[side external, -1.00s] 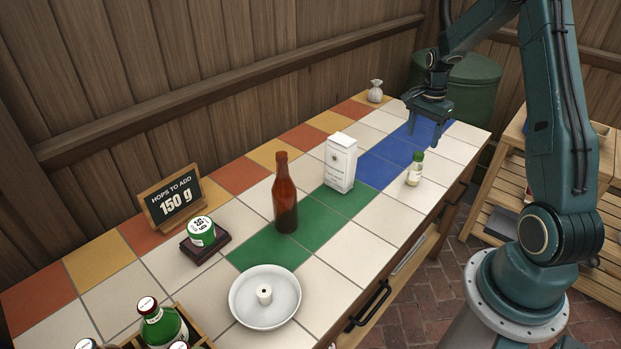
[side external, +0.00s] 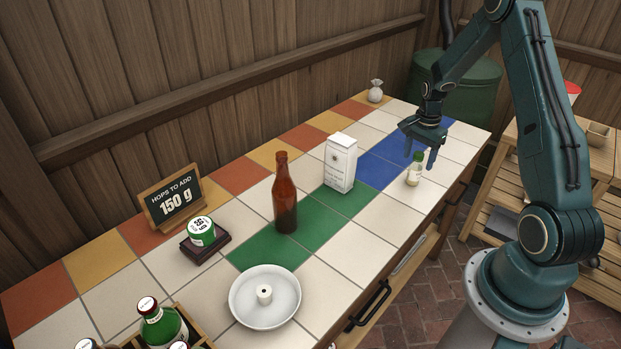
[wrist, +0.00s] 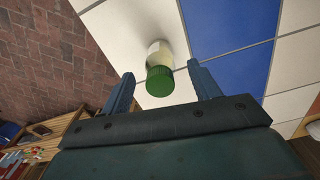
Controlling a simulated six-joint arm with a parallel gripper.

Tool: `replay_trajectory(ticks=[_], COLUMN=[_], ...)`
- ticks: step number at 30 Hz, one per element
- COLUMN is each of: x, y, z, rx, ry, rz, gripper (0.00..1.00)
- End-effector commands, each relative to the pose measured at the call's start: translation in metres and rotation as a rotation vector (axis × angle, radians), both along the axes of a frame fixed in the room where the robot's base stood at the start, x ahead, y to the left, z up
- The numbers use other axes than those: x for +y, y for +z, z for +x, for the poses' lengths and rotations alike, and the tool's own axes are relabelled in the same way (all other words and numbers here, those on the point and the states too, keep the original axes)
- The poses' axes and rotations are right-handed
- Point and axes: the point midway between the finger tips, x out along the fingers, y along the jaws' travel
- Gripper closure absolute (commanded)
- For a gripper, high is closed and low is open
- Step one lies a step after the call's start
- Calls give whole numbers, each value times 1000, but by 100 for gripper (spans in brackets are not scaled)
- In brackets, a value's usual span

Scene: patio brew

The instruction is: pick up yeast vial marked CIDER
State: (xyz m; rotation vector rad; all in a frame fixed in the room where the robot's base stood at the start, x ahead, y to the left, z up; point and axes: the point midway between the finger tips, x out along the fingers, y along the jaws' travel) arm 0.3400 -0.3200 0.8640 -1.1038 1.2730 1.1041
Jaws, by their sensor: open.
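A small vial (side external: 414,170) with a green cap and pale label stands upright on a white tile near the front edge of the bench. Its label text is too small to read. It also shows in the wrist view (wrist: 160,68), cap toward the camera, between and just ahead of my fingertips. My gripper (side external: 421,158) is open and empty, just above and around the level of the vial's cap. In the wrist view my gripper's two fingers (wrist: 163,85) stand apart, one on each side of the cap, with gaps on both sides.
A white packet (side external: 341,163) and a brown bottle (side external: 285,195) stand left of the vial. A white dish (side external: 265,310), a green tin (side external: 201,231) and a hops sign (side external: 172,200) are farther left. A small sack (side external: 375,91) sits at the back. Tiles around the vial are clear.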

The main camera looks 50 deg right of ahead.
Motion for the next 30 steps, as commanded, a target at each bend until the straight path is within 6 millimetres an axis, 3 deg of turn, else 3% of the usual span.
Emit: replay_trajectory(ticks=[6,22,30], x=[1,0,0], y=[-18,-19,-19], z=[0,0,0], rx=[2,0,0], ry=[1,1,1], rz=[1,0,0], gripper=[38,38,87])
